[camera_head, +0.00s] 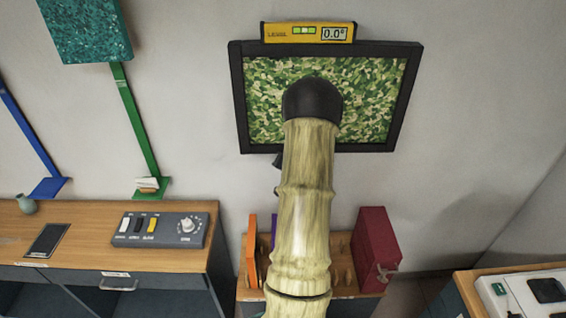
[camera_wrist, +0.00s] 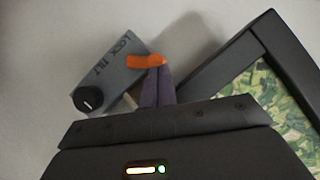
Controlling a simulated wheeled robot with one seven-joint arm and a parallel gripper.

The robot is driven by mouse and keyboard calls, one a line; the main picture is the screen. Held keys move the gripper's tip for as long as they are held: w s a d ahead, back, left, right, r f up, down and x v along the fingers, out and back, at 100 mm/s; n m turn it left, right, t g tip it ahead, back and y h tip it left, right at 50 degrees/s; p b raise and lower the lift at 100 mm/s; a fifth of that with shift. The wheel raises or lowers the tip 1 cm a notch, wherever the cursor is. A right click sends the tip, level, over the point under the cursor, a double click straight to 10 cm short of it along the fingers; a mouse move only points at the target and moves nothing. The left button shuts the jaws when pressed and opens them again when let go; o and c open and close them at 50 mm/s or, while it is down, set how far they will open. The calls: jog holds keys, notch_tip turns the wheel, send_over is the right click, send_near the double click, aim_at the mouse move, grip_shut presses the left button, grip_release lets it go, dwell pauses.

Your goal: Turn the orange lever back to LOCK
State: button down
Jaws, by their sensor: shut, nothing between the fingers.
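In the wrist view, the orange lever (camera_wrist: 143,62) sits at the right edge of a grey plate (camera_wrist: 112,68) on the wall. The plate has dark lettering that reads LOCK and TILT, and a black round knob (camera_wrist: 88,100) at its lower end. I cannot tell which word the lever points to. My gripper (camera_wrist: 159,70) is shut and empty. Its dark purple fingertips overlap the lever's right end in the picture; whether they touch it is unclear. In the head view my arm hides the gripper and the lever.
A black-framed green mottled panel (camera_head: 238,95) hangs right beside the lever plate, with a yellow level (camera_head: 290,32) reading 0.0° on top. Below are a wooden counter (camera_head: 75,235) with a switch box (camera_head: 160,229), an orange panel (camera_head: 252,250) and a dark red box (camera_head: 376,250).

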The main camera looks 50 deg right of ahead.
jog(key=shift+w+a, duration=0.1)
dwell(0.5)
jog(key=shift+r, duration=0.1)
jog(key=shift+r+p, duration=0.45)
jog(key=shift+r, duration=0.25)
jog(key=shift+r, duration=0.1)
